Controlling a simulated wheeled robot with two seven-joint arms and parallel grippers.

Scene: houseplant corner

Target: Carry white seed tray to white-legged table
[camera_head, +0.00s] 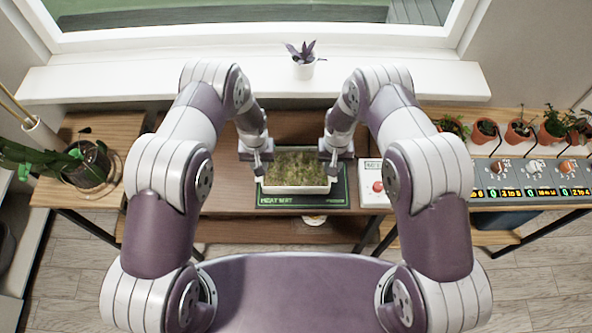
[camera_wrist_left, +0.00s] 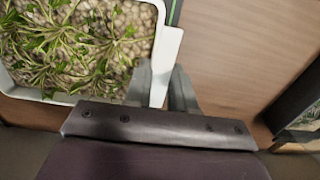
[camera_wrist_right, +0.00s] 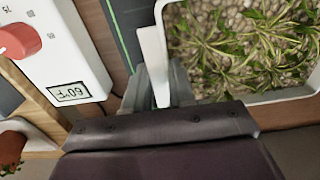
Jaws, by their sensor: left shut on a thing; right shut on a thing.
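The white seed tray (camera_head: 297,188) is full of green seedlings over pebbly soil and sits on or just above the dark green heat mat (camera_head: 272,200) on the wooden table. My left gripper (camera_head: 257,168) is shut on the tray's left side wall. In the left wrist view its fingers (camera_wrist_left: 165,90) pinch the tray's white handle edge (camera_wrist_left: 168,50). My right gripper (camera_head: 333,165) is shut on the opposite wall; in the right wrist view its fingers (camera_wrist_right: 160,88) clasp the white edge (camera_wrist_right: 154,55). I cannot make out a white-legged table.
A white thermostat box (camera_head: 371,183) with a red knob stands right of the mat. Further right are a control panel (camera_head: 535,180) and several terracotta pots (camera_head: 520,130). A small potted plant (camera_head: 303,66) stands on the window sill. A large leafy plant (camera_head: 88,165) is at left.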

